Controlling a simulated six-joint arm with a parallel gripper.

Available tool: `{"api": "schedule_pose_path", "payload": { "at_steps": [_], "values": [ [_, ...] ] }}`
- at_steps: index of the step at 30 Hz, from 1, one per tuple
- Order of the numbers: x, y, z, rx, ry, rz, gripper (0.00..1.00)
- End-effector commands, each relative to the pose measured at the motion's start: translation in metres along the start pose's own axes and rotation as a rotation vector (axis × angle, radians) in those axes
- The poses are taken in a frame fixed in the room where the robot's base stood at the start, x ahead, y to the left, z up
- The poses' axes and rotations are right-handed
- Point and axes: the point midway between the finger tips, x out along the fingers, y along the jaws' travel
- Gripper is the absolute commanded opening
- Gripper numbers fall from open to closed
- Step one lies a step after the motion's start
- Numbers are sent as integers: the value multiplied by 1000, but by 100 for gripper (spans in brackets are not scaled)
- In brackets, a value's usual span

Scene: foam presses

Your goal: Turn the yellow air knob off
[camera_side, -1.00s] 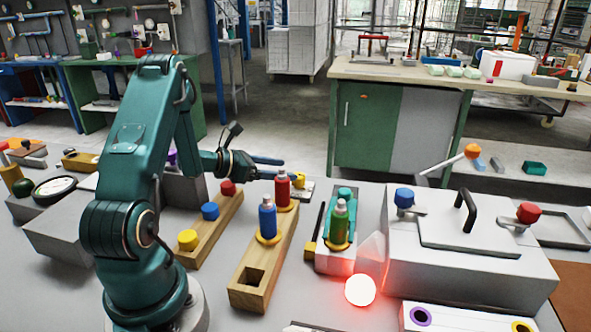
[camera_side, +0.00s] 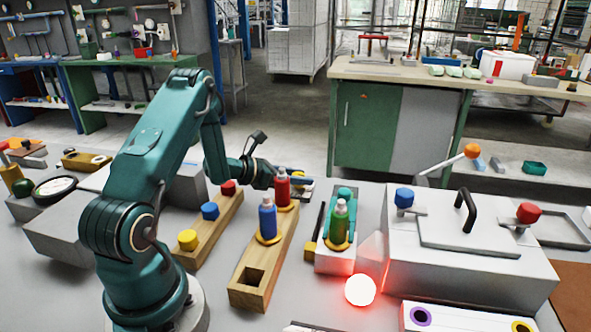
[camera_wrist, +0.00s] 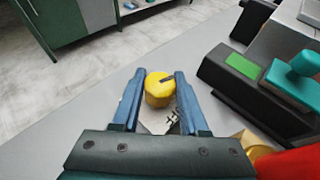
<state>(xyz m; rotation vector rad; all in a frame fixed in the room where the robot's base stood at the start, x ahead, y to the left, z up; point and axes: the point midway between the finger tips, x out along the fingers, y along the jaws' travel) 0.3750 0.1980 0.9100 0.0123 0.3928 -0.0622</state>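The yellow air knob (camera_wrist: 158,90) stands between the two blue fingers of my gripper (camera_wrist: 153,95) in the wrist view. It is a yellow cylinder with a dark pointer line on top, on a pale plate (camera_wrist: 158,124) with partly hidden lettering. The fingers are apart, one on each side of the knob; the right finger is very close to it, and I cannot tell whether it touches. In the side view my gripper (camera_side: 287,178) is behind the red bottle (camera_side: 282,188), and the knob is mostly hidden there.
The red bottle and a blue bottle (camera_side: 267,217) stand in a wooden rack (camera_side: 248,295) close by. A green bottle (camera_side: 340,222) sits in a grey fixture to the right. A glowing red lamp (camera_side: 360,290) is at front. Open table lies beyond the knob.

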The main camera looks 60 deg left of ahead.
Motion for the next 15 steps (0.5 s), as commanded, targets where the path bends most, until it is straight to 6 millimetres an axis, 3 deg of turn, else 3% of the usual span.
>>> {"api": "schedule_pose_path", "payload": {
  "at_steps": [1, 3, 15],
  "values": [
    [0, 0, 0, 0, 0, 0, 21],
    [0, 0, 0, 0, 0, 0, 0],
    [0, 2, 2, 46, -7, -109, 0]
  ]
}}
